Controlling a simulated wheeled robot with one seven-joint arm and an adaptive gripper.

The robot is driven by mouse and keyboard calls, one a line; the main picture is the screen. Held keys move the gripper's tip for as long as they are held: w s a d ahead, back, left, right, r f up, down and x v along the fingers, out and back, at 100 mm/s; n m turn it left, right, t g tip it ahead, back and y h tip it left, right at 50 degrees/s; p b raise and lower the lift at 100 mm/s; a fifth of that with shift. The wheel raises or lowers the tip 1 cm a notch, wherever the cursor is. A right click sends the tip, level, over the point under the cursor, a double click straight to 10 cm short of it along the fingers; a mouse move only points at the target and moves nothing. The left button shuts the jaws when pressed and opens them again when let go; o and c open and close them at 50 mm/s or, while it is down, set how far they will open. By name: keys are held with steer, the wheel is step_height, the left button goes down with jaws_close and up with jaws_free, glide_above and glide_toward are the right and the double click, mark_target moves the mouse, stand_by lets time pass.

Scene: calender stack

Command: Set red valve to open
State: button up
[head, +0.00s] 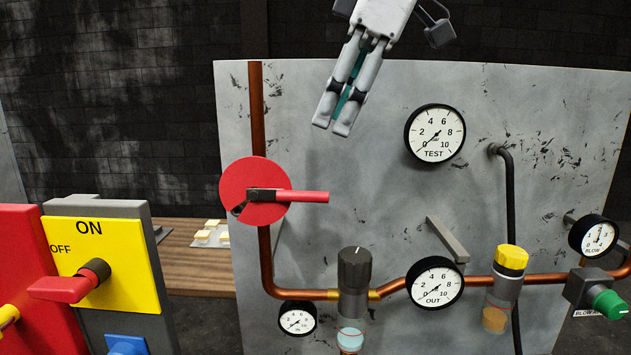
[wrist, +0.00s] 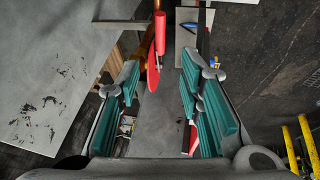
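The red valve has a round red disc (head: 238,180) on the vertical copper pipe (head: 256,110) at the left of the grey panel. Its red handle (head: 308,196) points right, horizontal and across the pipe. In the wrist view the disc (wrist: 152,72) is seen nearly edge-on, and the handle (wrist: 160,32) shows ahead, near the top centre. My gripper (head: 332,126) is above and slightly right of the handle, apart from it, with its fingers pointing down. In the wrist view my gripper (wrist: 161,80) has its teal-padded fingers spread, with nothing between them.
The grey panel (head: 350,225) carries gauges, such as the TEST gauge (head: 435,135), and a grey bracket (head: 447,240). A dark-topped regulator (head: 354,268) stands below the valve. A yellow ON/OFF switch plate (head: 125,255) with a red lever (head: 62,289) is at the left.

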mark_target(306, 193)
steer(key=p+x, duration=0.1)
steer(key=x, duration=1.1)
steer(key=shift+c, duration=0.3)
jaws_close()
